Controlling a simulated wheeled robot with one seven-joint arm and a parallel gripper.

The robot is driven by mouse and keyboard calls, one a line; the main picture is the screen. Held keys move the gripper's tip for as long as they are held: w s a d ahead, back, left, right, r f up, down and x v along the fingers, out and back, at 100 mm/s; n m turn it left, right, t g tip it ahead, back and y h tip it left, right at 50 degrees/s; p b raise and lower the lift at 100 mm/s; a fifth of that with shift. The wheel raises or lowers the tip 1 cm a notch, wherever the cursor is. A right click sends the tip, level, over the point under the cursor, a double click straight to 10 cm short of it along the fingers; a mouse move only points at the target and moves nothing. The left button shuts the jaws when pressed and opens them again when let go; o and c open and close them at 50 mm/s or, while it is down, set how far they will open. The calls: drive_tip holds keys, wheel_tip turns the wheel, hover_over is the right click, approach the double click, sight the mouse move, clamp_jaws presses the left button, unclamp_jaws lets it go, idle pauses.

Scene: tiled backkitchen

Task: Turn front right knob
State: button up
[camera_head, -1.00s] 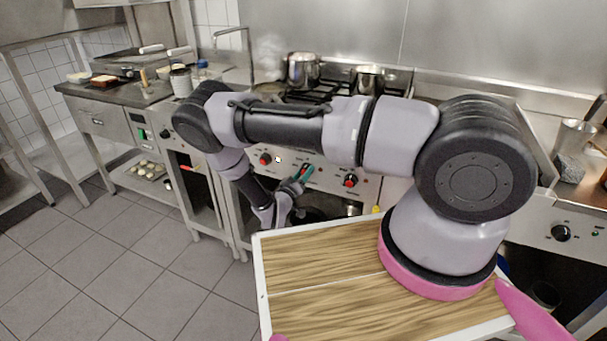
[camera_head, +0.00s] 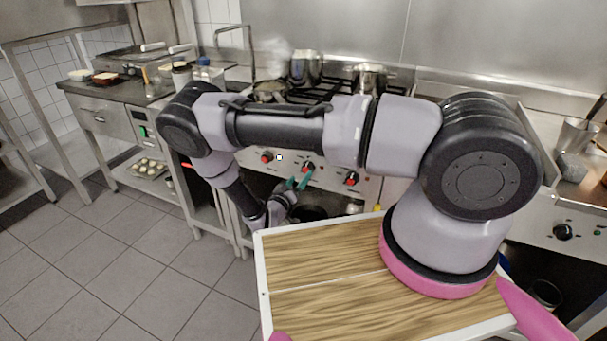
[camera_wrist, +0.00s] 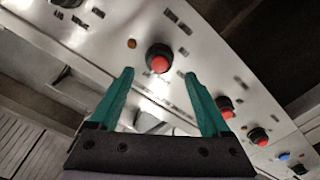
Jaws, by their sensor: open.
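The stove's front panel carries red-and-black knobs: a left one (camera_head: 266,157), a middle one (camera_head: 308,167) and a right one (camera_head: 351,178). My gripper (camera_head: 297,183) is open, its teal fingers just below the middle knob. In the wrist view, my gripper (camera_wrist: 159,74) has one red-faced knob (camera_wrist: 158,57) centred between and beyond its fingertips, with nothing held. Two more red knobs, a nearer one (camera_wrist: 225,107) and a farther one (camera_wrist: 258,136), lie to the lower right. I cannot tell which knob is labelled front right.
Pots, a left one (camera_head: 305,68) and a right one (camera_head: 369,79), stand on the stove top above the panel. A counter (camera_head: 110,92) with food and jars is at the left. My wood-topped base fills the lower right. Tiled floor (camera_head: 140,265) at the left is clear.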

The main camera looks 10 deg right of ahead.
drive_tip(key=v, duration=0.5)
drive_tip(key=shift+s+a, duration=0.1)
drive_tip(key=shift+s, duration=0.1)
drive_tip(key=s+d+r+m+g, duration=0.2)
drive_tip(key=d+r+g, duration=0.25)
drive_tip(key=r, duration=0.55)
drive_tip(key=s+d+r+m+g+y, duration=0.1)
drive_tip(key=d+r+m+g, duration=0.3)
drive_tip(key=r, duration=0.5)
drive_tip(key=s+d+r+m+g, duration=0.1)
drive_tip(key=s+d+r+g, duration=0.1)
drive_tip(key=r+g, duration=0.6)
drive_tip(key=s+r+n+t+y, duration=0.1)
drive_tip(key=s+r+t+y, duration=0.3)
drive_tip(key=s+r, duration=0.4)
drive_tip(key=s+d+r+n+t+y, duration=0.1)
drive_tip(key=s+r+t+y, duration=0.4)
drive_tip(key=r, duration=1.3)
drive_tip(key=shift+s+d+r+n+y, duration=0.35)
drive_tip(key=shift+s+n+y, duration=0.35)
drive_tip(key=shift+s+y, duration=0.8)
